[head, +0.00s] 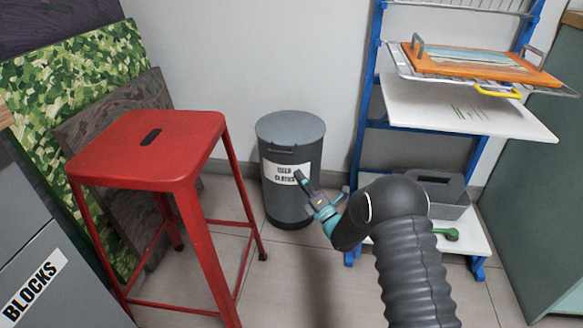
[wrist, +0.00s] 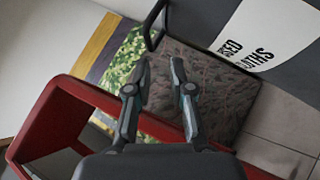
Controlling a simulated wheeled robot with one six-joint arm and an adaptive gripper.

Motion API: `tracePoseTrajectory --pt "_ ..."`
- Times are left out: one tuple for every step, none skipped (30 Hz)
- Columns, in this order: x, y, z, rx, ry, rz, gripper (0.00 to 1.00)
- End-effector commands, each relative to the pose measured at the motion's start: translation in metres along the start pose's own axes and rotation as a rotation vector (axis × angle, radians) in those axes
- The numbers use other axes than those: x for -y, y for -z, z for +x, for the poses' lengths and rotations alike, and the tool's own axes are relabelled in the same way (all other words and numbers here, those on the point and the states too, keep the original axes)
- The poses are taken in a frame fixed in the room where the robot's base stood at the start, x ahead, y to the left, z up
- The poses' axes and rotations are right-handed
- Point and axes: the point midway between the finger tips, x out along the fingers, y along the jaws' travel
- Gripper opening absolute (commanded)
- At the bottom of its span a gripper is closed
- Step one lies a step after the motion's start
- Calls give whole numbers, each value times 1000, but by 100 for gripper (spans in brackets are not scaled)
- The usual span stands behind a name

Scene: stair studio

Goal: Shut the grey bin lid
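The grey bin (head: 268,192) stands upright on the floor near the back wall, with a white "USED CLOTHS" label on its front. Its round grey lid (head: 290,127) lies flat across the top, and I see no gap under it. A dark handle loop (head: 289,151) sits at the upper front; a dark loop also shows in the wrist view (wrist: 153,38), beyond the fingertips. My gripper (head: 314,190) is in front of the bin's lower right side in the head view. In the wrist view my gripper (wrist: 161,72) is open, with nothing between the fingers.
A red stool (head: 150,143) stands left of the bin; its red frame crosses the wrist view. Painted panels (head: 75,80) lean behind it. A blue-framed rack (head: 368,85) with shelves and a grey caddy (head: 452,211) stands on the right. Tiled floor is free around the bin's front.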

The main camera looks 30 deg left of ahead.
Motion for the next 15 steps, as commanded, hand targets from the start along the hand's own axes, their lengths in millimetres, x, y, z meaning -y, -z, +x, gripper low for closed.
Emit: tracePoseTrajectory --pt "0 -1 -9 1 1 0 22" --pt "0 -1 -14 1 1 -1 22" --pt "-1 -1 -19 1 0 -1 22" --pt "-1 -2 -23 2 0 -2 22" --pt "-1 -3 -26 3 0 -2 22" --pt "-1 -3 -30 4 -1 -2 22" --pt "-1 -3 -32 4 -2 -2 22" --pt "-1 -3 -34 4 -2 -2 22" --pt "-2 -3 -36 4 -3 -2 22" --pt "-2 -3 -37 3 -3 -2 22" --pt "-2 -3 -38 3 -3 -2 22" --pt "-2 -3 -38 3 -4 -3 22" --pt "-2 -3 -38 3 -4 -3 22" --pt "-2 -2 -38 3 -4 -3 22" --pt "-2 -3 -38 3 -4 -3 22"
